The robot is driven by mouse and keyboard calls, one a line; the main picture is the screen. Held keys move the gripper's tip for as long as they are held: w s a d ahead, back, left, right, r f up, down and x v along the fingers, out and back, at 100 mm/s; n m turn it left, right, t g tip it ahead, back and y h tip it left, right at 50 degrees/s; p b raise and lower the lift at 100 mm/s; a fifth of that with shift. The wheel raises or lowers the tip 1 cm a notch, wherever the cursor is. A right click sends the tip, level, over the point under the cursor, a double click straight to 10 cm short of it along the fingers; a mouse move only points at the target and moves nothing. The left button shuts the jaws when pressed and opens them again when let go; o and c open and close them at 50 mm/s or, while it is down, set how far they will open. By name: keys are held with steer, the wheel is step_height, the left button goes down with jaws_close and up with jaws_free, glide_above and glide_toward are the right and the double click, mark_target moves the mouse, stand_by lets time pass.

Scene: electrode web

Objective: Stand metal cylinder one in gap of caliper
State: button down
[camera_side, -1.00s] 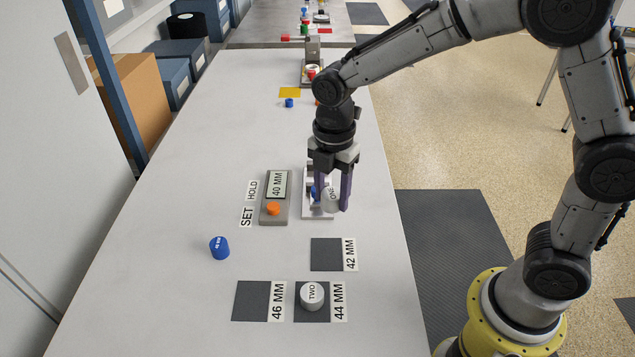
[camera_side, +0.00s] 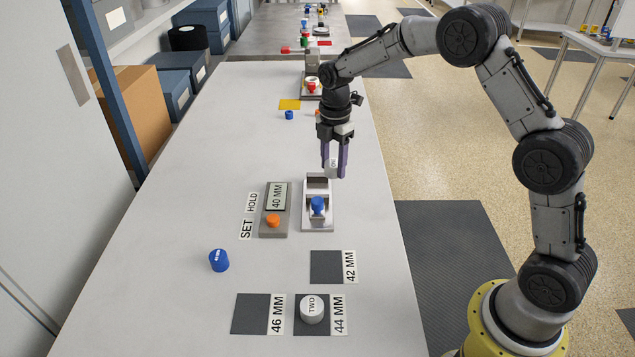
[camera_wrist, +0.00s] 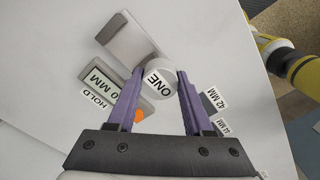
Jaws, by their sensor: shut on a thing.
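My gripper (camera_side: 334,171) is shut on the white metal cylinder marked ONE (camera_side: 332,161). It holds the cylinder up in the air by the far right end of the caliper, clear of it as far as the side view shows. The caliper (camera_side: 310,226) is a pale metal plate with upright jaw blocks and a blue knob (camera_side: 318,205); nothing stands between its blocks. In the wrist view, cylinder ONE (camera_wrist: 160,79) sits between the purple fingers (camera_wrist: 159,88) and hides part of the caliper (camera_wrist: 127,40).
A grey display box (camera_side: 274,223) reading 40 MM, with an orange button, stands left of the caliper. Cylinder TWO (camera_side: 312,308) stands on the 44 MM square. The 42 MM (camera_side: 325,266) and 46 MM (camera_side: 250,313) squares are empty.

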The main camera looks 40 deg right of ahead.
glide_above(317, 192)
step_height(317, 192, down, 6)
steer(key=shift+f, duration=0.1)
steer(key=shift+d+f, duration=0.1)
steer(key=shift+f, duration=1.45)
steer(key=shift+f, duration=0.1)
steer(key=c, duration=0.6)
jaws_free()
